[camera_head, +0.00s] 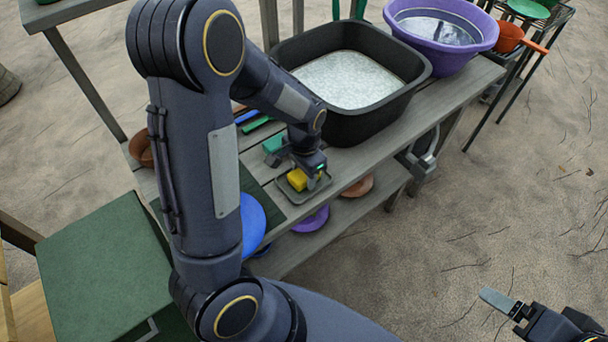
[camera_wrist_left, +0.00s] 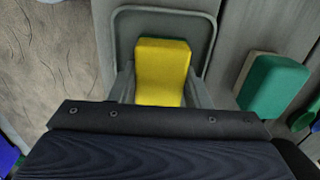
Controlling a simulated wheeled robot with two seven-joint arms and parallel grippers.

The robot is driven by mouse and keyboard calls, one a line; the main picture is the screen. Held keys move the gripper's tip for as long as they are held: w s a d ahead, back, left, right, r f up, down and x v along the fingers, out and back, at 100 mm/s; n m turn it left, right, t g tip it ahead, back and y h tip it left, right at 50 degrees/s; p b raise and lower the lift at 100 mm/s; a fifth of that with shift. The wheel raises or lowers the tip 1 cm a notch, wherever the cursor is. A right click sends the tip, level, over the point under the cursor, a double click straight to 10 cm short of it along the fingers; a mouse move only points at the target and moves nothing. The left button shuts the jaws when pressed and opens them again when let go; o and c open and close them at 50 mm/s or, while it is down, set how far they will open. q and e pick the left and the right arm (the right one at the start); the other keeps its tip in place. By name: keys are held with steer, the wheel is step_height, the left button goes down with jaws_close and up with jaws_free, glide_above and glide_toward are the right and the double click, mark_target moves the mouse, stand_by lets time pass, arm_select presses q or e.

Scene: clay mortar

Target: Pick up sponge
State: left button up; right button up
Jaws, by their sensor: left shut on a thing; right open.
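The yellow sponge (camera_head: 298,179) is at the small grey tray (camera_head: 316,187) on the wooden bench. In the left wrist view the sponge (camera_wrist_left: 163,70) is between the fingers of my left gripper (camera_wrist_left: 160,88), with the tray rim (camera_wrist_left: 165,12) around it. My left gripper (camera_head: 303,172) is shut on the sponge from above. Whether the sponge still touches the tray cannot be told. My right gripper (camera_head: 505,305) is partly in view at the lower right, open and empty, over the sandy ground.
A green block (camera_head: 273,143) lies beside the tray; it also shows in the left wrist view (camera_wrist_left: 275,85). A black basin (camera_head: 350,80) of pale grey material stands behind. A purple tub (camera_head: 440,35) stands at the back right. Blue (camera_head: 252,220) and purple (camera_head: 312,220) dishes sit on the lower shelf.

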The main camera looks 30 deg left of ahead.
arm_select(q)
steer(key=shift+r, duration=0.1)
steer(key=shift+r, duration=0.25)
step_height(320, 180, up, 2)
steer(key=shift+w+r, duration=0.1)
steer(key=shift+r, duration=0.05)
steer(key=s+d+r+p, duration=0.1)
steer(key=s+d+r, duration=0.8)
steer(key=s+r, duration=0.1)
steer(key=shift+s+d+p, duration=0.25)
steer(key=shift+s+p, duration=0.05)
steer(key=shift+p, duration=0.05)
